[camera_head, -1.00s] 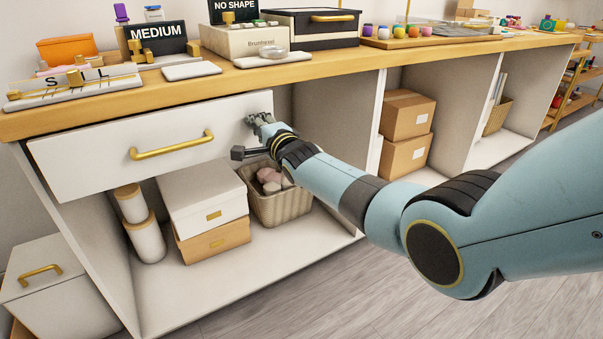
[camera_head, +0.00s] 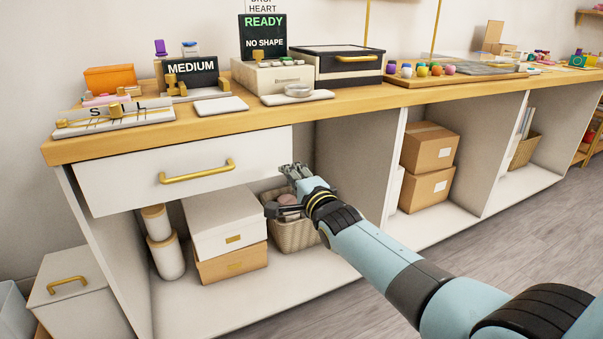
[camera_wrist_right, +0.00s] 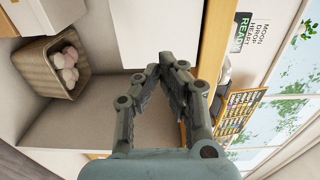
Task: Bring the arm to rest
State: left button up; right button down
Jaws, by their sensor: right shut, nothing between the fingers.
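My right arm (camera_head: 375,258) comes in from the lower right of the head view. Its gripper (camera_head: 284,190) is in front of the counter's open shelf, just right of the white drawer front and over the wicker basket. In the right wrist view the gripper (camera_wrist_right: 166,62) shows its fingertips together with nothing between them. It appears apart from the drawer (camera_head: 185,172), which has a gold handle (camera_head: 197,172). My left gripper does not show in either view.
The wooden counter (camera_head: 220,124) runs across the view and carries signs, trays and a black box (camera_head: 336,65). The wicker basket (camera_head: 297,236) and white storage box (camera_head: 226,216) stand on the lower shelf. Cardboard boxes (camera_head: 428,147) stand further right. The grey floor (camera_head: 450,250) is clear.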

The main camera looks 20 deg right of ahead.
jog(key=s+d+f+n+g, duration=0.1)
jog(key=s+f+g, duration=0.2)
jog(key=s+f, duration=0.85)
jog(key=s+d+f+n+g+h, duration=0.1)
jog(key=s+f+n+g, duration=0.15)
jog(key=s+f, duration=0.85)
jog(key=s+d+f+n+g, duration=0.1)
jog(key=s+d+f+g, duration=0.15)
jog(key=s+f, duration=0.85)
jog(key=s+f+n+g, duration=0.2)
jog(key=s+n+g, duration=0.1)
jog(key=s, duration=0.8)
jog(key=s+d+f+n+g, duration=0.1)
jog(key=s+f+n+g, duration=0.2)
jog(key=s, duration=0.9)
jog(key=s+f+n+g, duration=0.3)
jog(key=s+n, duration=0.4)
jog(key=s, duration=0.4)
jog(key=shift+s+d+f+p, duration=0.15)
jog(key=shift+s+d+p, duration=0.05)
jog(key=shift+s+p, duration=0.2)
